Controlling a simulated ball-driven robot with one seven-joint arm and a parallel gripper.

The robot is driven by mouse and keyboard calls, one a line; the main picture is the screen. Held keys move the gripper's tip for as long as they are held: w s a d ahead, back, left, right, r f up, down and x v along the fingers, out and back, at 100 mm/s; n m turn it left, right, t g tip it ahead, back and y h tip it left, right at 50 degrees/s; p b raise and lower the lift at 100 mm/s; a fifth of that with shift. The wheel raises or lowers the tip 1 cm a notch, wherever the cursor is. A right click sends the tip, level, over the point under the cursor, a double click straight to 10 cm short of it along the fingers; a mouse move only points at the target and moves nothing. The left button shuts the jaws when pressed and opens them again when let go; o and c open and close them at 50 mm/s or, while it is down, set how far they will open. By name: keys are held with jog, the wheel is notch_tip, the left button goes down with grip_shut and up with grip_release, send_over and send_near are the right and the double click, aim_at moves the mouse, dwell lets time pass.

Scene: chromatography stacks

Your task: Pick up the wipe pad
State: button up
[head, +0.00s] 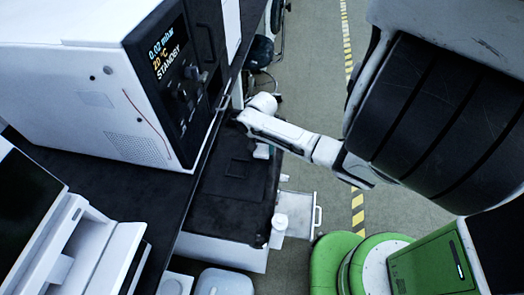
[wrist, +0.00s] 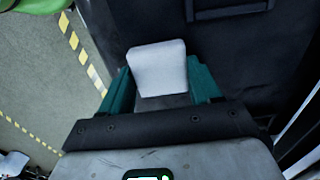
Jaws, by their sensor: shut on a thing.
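The wipe pad (wrist: 158,68) is a small white block in the wrist view, between the two green fingers of my gripper (wrist: 162,86). The gripper is shut on it. Below the pad in that view is a dark surface. In the head view, the pad (head: 261,152) shows as a small pale piece under the end of my arm, over the black bench top (head: 225,205). The fingers are mostly hidden there, and I cannot tell whether the pad touches the bench.
A white instrument (head: 110,85) with a STANDBY display stands at the back left. A white drawer (head: 300,212) juts out at the bench's right side, with a white container (head: 279,222) at it. Open floor with yellow-black tape (head: 357,205) lies right of the bench.

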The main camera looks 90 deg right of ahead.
jog(key=shift+c, duration=1.2)
jog(key=shift+r, duration=0.1)
jog(key=shift+r, duration=0.6)
jog(key=s+a+r, duration=0.5)
jog(key=s+r, duration=0.6)
jog(key=s, duration=0.2)
jog(key=shift+r+b, duration=0.3)
jog(key=shift+b, duration=0.15)
